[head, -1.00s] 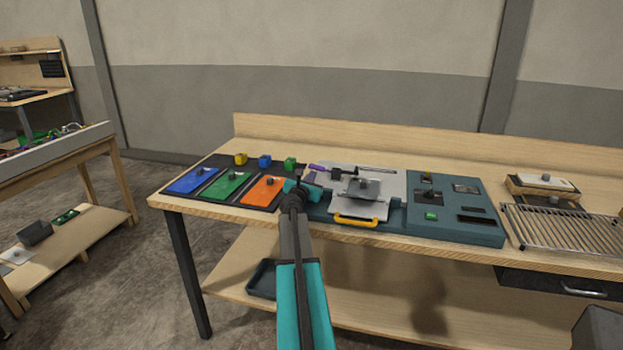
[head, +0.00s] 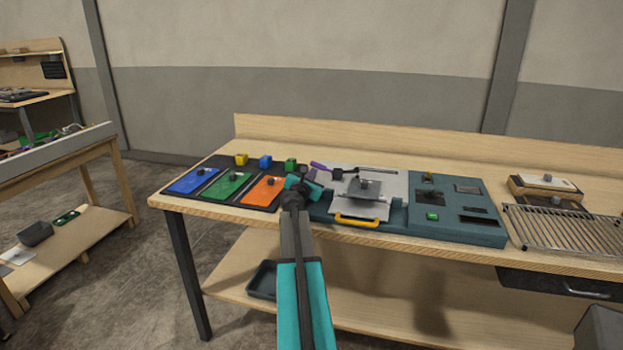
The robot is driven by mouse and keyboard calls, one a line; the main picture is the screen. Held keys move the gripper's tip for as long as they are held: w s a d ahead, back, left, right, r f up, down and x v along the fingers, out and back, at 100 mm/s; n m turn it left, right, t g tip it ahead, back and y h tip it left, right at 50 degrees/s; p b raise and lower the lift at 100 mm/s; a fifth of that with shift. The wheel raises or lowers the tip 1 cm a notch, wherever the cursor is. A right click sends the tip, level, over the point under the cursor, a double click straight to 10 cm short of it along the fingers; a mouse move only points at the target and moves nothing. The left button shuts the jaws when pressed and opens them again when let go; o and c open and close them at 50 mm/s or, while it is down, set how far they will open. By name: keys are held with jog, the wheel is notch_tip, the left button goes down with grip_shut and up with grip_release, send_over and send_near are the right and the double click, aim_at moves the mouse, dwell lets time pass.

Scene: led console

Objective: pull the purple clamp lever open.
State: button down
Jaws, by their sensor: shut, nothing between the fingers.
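The purple clamp lever (head: 318,166) shows at the back left corner of the light grey plate of the console (head: 455,228). Its purple handle points left, and a dark bar runs from it to the right. My gripper (head: 312,178) is just in front of the lever, at the left edge of the console. The wrist hides most of the fingers. The gripper is shut and holds nothing. I cannot tell whether it touches the lever.
A yellow handle (head: 357,220) is at the console's front. Blue, green and orange plates (head: 192,181) lie on a dark mat to the left, with small coloured blocks (head: 265,161) behind. A wire rack (head: 565,230) stands at the right.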

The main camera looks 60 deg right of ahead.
aim_at(317, 165)
jog(key=r+m+b, duration=0.1)
jog(key=r+m, duration=0.1)
jog(key=m, duration=0.1)
jog(key=shift+s+b, duration=0.25)
jog(key=shift+b, duration=0.15)
jog(key=m, duration=0.1)
jog(key=r+m+b, duration=0.1)
jog(key=s+r+m+b, duration=0.1)
jog(key=shift+d+m+t, duration=0.25)
jog(key=shift+m+t, duration=0.05)
jog(key=shift+t, duration=0.1)
jog(key=s+r+m, duration=0.1)
jog(key=m, duration=0.1)
jog(key=s+r+m+b, duration=0.1)
jog(key=shift+d+m, duration=0.3)
jog(key=shift+m, duration=0.1)
jog(key=shift+s+d+r, duration=0.1)
jog(key=shift+s+r, duration=0.15)
jog(key=shift+s, duration=0.1)
jog(key=shift+s, duration=0.1)
jog(key=v, duration=1)
jog(key=shift+f, duration=0.2)
